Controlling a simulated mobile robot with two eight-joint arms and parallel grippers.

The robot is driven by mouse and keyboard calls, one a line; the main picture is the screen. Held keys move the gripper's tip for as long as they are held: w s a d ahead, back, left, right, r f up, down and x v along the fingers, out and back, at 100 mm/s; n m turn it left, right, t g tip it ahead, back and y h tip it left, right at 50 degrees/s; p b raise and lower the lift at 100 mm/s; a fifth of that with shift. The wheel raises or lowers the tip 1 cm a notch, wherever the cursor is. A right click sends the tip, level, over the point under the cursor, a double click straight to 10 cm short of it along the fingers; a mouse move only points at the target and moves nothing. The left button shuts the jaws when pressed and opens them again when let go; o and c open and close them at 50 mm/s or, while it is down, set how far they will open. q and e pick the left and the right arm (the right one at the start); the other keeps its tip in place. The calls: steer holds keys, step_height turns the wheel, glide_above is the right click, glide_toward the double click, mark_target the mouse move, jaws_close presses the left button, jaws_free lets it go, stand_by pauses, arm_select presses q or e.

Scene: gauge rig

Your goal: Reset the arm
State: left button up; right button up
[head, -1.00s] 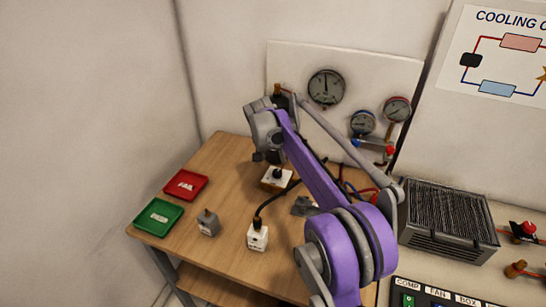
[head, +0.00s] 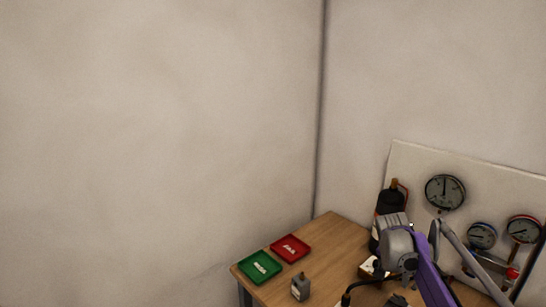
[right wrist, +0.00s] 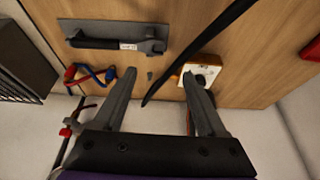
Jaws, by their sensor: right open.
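My right arm, purple and grey, enters the head view at the lower right, with its wrist above the wooden table (head: 335,245). My right gripper (right wrist: 158,74) is open in the right wrist view, with nothing between its two dark fingers. Its fingers point over the table, and a white block with a black knob (right wrist: 203,76) lies beyond the right fingertip. A grey plate with a black handle (right wrist: 112,42) lies beyond the left one. My left gripper is in neither view now.
A green tray (head: 260,267) and a red tray (head: 291,248) sit at the table's left, near a small grey block (head: 300,288). A dark bottle (head: 390,202) and a gauge board (head: 405,165) stand behind my wrist.

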steer(key=s+a+n+t+y, duration=0.1)
steer(key=s+a+n, duration=0.2)
steer(key=s+a, duration=0.5)
steer(key=s+a+n+y, duration=0.1)
steer(key=s+a+n, duration=0.2)
steer(key=s, duration=0.9)
steer(key=s+a+f+n, duration=0.2)
steer(key=s+a+f, duration=0.1)
steer(key=s, duration=0.5)
steer(key=s+a+f+n+t+y, duration=0.1)
steer(key=s+a+f+n, duration=0.1)
steer(key=s+f, duration=0.3)
steer(key=s+a, duration=0.1)
steer(key=s, duration=0.2)
steer(key=shift+s+f+t, duration=0.3)
steer(key=shift+s, duration=0.05)
stand_by(3.6)
